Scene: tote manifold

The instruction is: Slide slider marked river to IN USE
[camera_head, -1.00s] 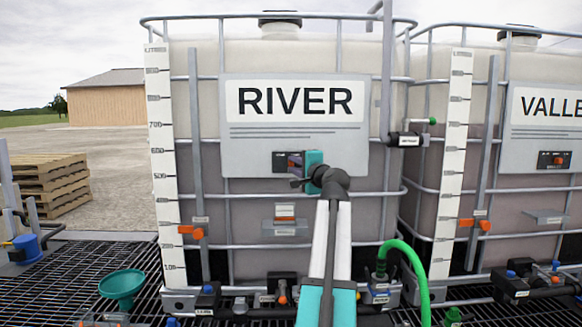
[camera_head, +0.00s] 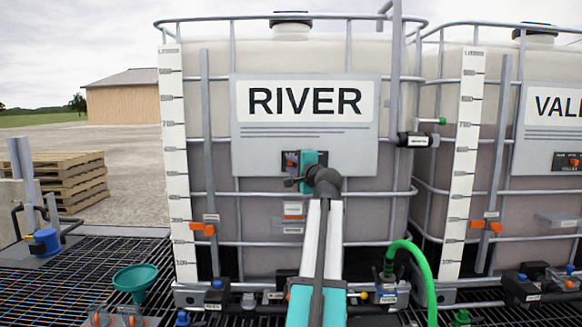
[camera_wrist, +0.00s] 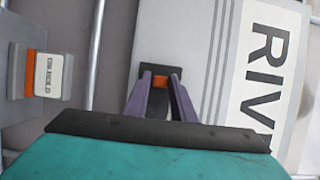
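The slider marked RIVER is on the large sign (camera_head: 250,172) of the left tank. Its orange knob (camera_wrist: 161,80) shows in the wrist view on a black plate (camera_wrist: 155,70). My gripper (camera_wrist: 161,77) has its two purple-grey fingers on either side of the knob. No clear gap shows, and I cannot tell whether they press on it. In the head view my teal gripper (camera_head: 293,163) covers the right part of the slider plate. The slider's end labels are hidden or unreadable.
A label holder (camera_head: 292,218) with an orange strip hangs below; the wrist view shows it too (camera_wrist: 47,75). The VALLEY tank's slider (camera_head: 573,162) is at the right. Tank cage bars, a vertical pipe (camera_head: 395,80) and a green hose (camera_head: 425,270) are near my arm.

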